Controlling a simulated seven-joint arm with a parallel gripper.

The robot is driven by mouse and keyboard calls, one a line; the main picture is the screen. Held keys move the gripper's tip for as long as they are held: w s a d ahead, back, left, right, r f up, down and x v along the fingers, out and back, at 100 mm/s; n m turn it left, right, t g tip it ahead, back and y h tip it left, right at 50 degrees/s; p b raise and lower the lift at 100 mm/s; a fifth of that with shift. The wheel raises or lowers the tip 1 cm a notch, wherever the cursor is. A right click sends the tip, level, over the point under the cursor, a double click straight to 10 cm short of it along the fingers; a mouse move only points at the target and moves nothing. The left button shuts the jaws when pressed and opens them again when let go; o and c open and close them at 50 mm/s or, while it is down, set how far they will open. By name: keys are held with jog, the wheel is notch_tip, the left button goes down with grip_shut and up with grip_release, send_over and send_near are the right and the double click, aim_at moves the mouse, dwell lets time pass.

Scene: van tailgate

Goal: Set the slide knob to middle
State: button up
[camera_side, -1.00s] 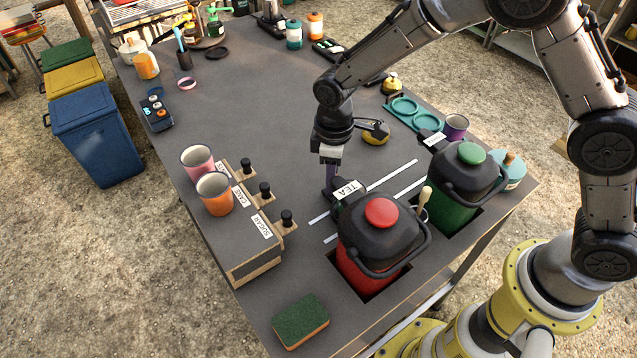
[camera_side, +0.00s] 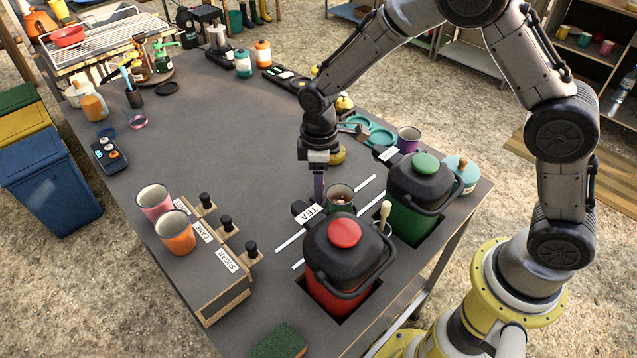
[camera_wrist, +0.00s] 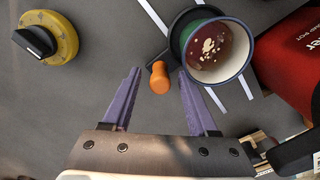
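I cannot single out a slide knob for certain. Three upright black knobs (camera_side: 226,223) stand on the wooden fronts of the dispenser box (camera_side: 205,270), whose readable labels include CANE and SUGAR. My gripper (camera_side: 319,190) points down near the TEA spout, left of a dark green mug (camera_side: 341,207). In the wrist view my gripper's purple fingers (camera_wrist: 158,72) are apart. A small orange knob-like end (camera_wrist: 160,78) on a dark rod shows between them, and I see no contact. The mug (camera_wrist: 242,80) is right of them with dark contents. A yellow dial with a black pointer (camera_wrist: 48,38) is at upper left.
The red urn (camera_side: 335,292) and green urn (camera_side: 412,205) stand at the right. Pink (camera_side: 155,203) and orange (camera_side: 175,236) cups sit on the dispenser box. A control box (camera_side: 108,154) is at the left edge. The table's middle (camera_side: 225,110) is clear.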

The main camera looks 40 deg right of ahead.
notch_tip(320, 180, up, 14)
dwell(0.6)
jog(key=shift+f, duration=0.1)
jog(key=s+d+r+m+t, duration=0.25)
jog(key=s+d+r, duration=0.35)
jog(key=s+r, duration=0.45)
jog(key=s+d+f+m+t, duration=0.1)
jog(key=s+d+m, duration=0.1)
jog(key=s, duration=0.5)
jog(key=s+d+f+m+t, duration=0.2)
jog(key=s+m, duration=0.2)
jog(key=s, duration=0.3)
jog(key=shift+s, duration=0.3)
